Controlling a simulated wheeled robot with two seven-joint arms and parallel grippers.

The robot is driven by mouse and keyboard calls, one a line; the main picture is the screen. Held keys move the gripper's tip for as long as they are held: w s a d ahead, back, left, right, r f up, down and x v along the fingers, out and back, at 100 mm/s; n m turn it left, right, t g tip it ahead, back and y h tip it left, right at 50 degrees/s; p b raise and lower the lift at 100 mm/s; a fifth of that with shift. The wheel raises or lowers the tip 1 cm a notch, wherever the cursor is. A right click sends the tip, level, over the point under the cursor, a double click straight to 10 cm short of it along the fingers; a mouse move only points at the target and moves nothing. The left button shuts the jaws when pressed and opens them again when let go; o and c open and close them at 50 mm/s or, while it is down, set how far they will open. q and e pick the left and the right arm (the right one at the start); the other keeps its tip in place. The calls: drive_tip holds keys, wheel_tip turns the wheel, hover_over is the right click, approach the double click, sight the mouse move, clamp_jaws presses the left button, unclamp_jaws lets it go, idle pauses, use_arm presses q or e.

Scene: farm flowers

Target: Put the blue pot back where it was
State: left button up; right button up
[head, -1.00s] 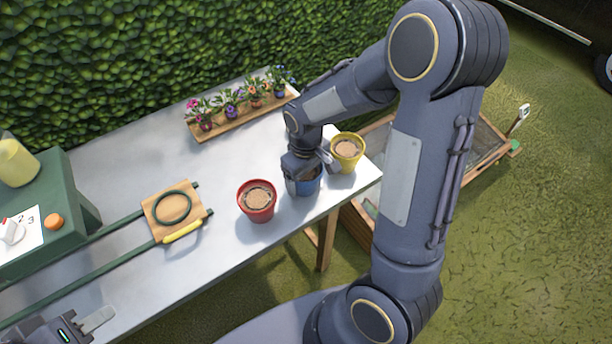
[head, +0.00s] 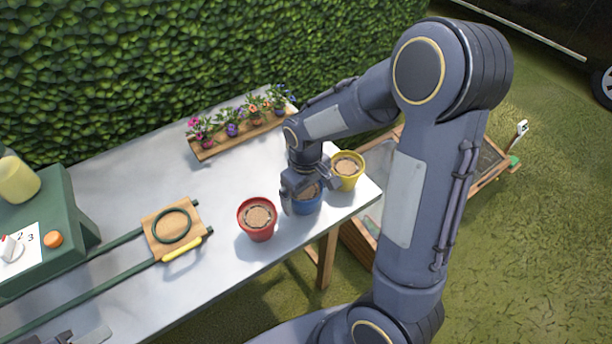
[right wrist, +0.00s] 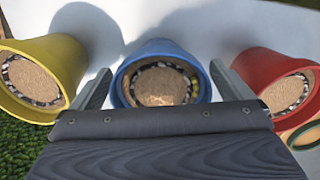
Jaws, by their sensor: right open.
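The blue pot (head: 307,203), filled with brown soil, stands on the table between the red pot (head: 257,219) and the yellow pot (head: 347,171). My right gripper (head: 303,193) is open above it and partly hides it in the head view. In the right wrist view the blue pot (right wrist: 160,58) shows between the two spread fingers (right wrist: 160,88), with the yellow pot (right wrist: 40,78) on the left and the red pot (right wrist: 280,80) on the right. My left gripper (head: 82,338) shows only in part at the bottom left edge; its jaws are unclear.
A wooden tray (head: 207,153) of small flowers stands at the back by the hedge. A wooden board with a green ring (head: 172,226) lies on green rails left of the red pot. A green machine (head: 50,215) stands at the left. The table's middle is clear.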

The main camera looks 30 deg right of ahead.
sight(306, 200)
wheel_tip(306, 200, up, 10)
drive_tip(key=s+a+r+m+t+y, duration=0.2)
drive_tip(key=s, duration=0.6)
drive_tip(key=s+a+r+m+t+y, duration=0.1)
drive_tip(key=s+a+r+m+t, duration=0.1)
drive_tip(key=s, duration=0.6)
drive_tip(key=shift+s+a+r+t+y+p, duration=0.15)
drive_tip(key=shift+s+r+t+y+p, duration=0.2)
drive_tip(key=shift+t, duration=0.45)
drive_tip(key=shift+w, duration=0.1)
